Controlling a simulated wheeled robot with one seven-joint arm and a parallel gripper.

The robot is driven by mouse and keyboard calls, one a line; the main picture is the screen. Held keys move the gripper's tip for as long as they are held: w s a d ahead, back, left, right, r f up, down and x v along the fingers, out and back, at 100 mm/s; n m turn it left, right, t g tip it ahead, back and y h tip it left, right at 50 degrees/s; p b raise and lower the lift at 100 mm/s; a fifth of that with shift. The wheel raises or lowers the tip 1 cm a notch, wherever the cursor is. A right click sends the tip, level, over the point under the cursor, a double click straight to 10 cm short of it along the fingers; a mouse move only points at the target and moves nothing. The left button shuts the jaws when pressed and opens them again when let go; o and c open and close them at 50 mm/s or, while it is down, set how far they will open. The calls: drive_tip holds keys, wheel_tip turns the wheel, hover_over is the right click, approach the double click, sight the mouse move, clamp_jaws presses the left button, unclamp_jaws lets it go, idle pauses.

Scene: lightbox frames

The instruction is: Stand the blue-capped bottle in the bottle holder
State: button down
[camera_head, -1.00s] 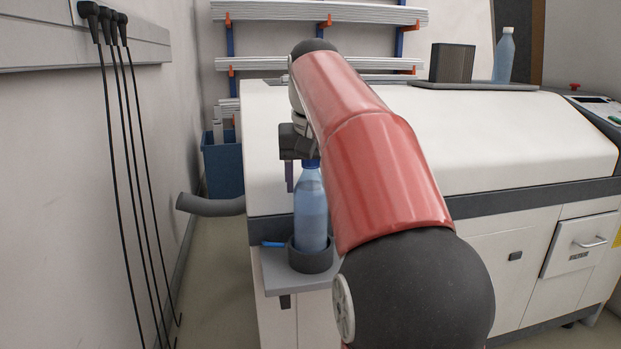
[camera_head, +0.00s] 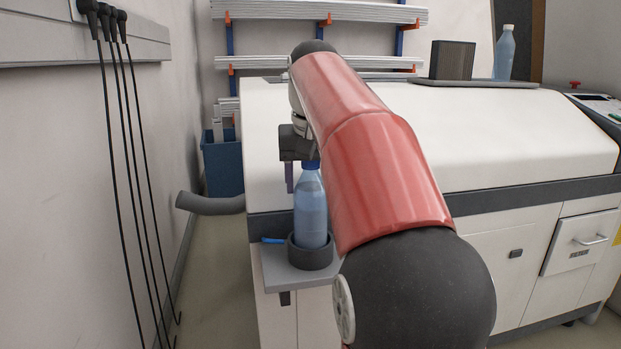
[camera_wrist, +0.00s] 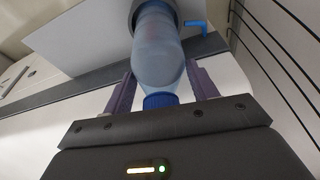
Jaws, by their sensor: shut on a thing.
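The blue-capped bottle (camera_head: 311,208) stands upright with its base inside the dark round bottle holder (camera_head: 311,256), on a small grey shelf at the machine's front left corner. My gripper (camera_head: 298,178) is at the bottle's top, partly hidden by my red arm. In the wrist view, the fingers of my gripper (camera_wrist: 157,92) lie on both sides of the bottle (camera_wrist: 157,50) near its neck and blue cap, shut on it. The holder's rim (camera_wrist: 136,12) shows at the top of that view. The bottle's bottom is hidden inside the holder.
A small blue item (camera_head: 273,241) lies on the grey shelf (camera_head: 275,275) beside the holder. A second bottle (camera_head: 504,54), white-capped, stands by a dark box (camera_head: 452,61) on the machine's top. Black cables (camera_head: 120,180) hang along the left wall.

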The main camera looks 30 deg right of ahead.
drive_tip(key=shift+c, duration=1.9)
unclamp_jaws()
drive_tip(key=shift+f, duration=0.1)
drive_tip(key=p+v, duration=0.2)
drive_tip(key=v, duration=0.6)
drive_tip(key=shift+p, duration=0.3)
drive_tip(key=s+a+f+n+t, duration=0.1)
drive_tip(key=s+a+f, duration=0.3)
drive_tip(key=s+f, duration=0.2)
drive_tip(key=s+a+f+n+t, duration=0.1)
drive_tip(key=s+a+f, duration=0.3)
drive_tip(key=f, duration=0.7)
drive_tip(key=s+a+f+n+y, duration=0.1)
drive_tip(key=s+a+f+n, duration=0.1)
drive_tip(key=s+a+f, duration=0.3)
drive_tip(key=s+f, duration=0.3)
drive_tip(key=f, duration=0.1)
drive_tip(key=shift+s+t, duration=0.3)
drive_tip(key=shift+t, duration=0.1)
